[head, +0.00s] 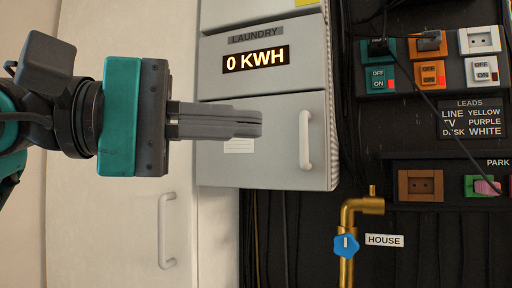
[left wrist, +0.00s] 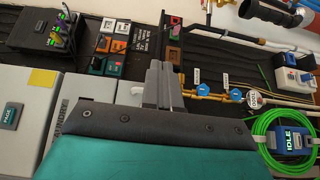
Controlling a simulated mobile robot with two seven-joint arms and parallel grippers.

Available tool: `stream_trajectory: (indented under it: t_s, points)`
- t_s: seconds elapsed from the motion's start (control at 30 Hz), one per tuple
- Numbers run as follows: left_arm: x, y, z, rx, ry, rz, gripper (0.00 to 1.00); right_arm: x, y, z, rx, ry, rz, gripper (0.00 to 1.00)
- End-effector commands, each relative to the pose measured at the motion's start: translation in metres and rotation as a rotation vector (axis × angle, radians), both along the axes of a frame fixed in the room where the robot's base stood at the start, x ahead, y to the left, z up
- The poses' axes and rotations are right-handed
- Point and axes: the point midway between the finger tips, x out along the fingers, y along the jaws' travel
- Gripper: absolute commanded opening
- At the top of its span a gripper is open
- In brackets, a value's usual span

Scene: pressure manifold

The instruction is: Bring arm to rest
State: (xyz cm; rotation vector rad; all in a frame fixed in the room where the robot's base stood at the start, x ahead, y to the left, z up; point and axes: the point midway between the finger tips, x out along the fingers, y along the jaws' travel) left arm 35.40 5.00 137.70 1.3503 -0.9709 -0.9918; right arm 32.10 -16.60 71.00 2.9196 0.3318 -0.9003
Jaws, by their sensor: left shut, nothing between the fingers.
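My left gripper (head: 262,123) comes in from the left in the head view, in front of the grey laundry cabinet (head: 220,70). Its fingers are shut with nothing between them, pointing right. The fingertips are left of the white cabinet door handle (head: 305,140) and apart from it. In the left wrist view the left gripper (left wrist: 158,66) also shows shut, with the wall of fittings beyond it. My right gripper is in neither view.
Colored switches and sockets (head: 430,72) are at the upper right. A brass pipe (head: 347,215) with a blue valve handle (head: 346,245) is labelled HOUSE. A green hose coil (left wrist: 262,130) hangs at right in the wrist view.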

Motion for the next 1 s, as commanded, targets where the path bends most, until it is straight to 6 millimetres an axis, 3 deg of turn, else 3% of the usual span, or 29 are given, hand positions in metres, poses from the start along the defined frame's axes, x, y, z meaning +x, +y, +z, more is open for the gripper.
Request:
stream_trajectory:
  t_s: [0.23, 0.37, 0.57, 0.77, 0.87, 1.0]
  points:
    - [-0.001, 0.0, -0.002, -0.009, 0.022, -0.011, 0.0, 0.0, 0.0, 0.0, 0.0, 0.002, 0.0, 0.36]
    - [0.004, -0.005, -0.014, -0.084, 0.177, -0.084, 0.0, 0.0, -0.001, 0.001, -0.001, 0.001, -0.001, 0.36]
    - [0.024, -0.009, -0.044, -0.365, 0.693, -0.292, 0.0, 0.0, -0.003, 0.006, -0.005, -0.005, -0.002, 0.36]
    - [0.061, 0.007, -0.081, -0.719, 1.259, -0.475, 0.0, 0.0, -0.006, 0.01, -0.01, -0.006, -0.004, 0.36]
    - [0.084, 0.02, -0.108, -0.918, 1.537, -0.552, 0.0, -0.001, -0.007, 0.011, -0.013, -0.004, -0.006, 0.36]
    - [0.117, 0.042, -0.163, -1.232, 1.905, -0.646, 0.0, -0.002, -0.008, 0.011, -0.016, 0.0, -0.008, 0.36]
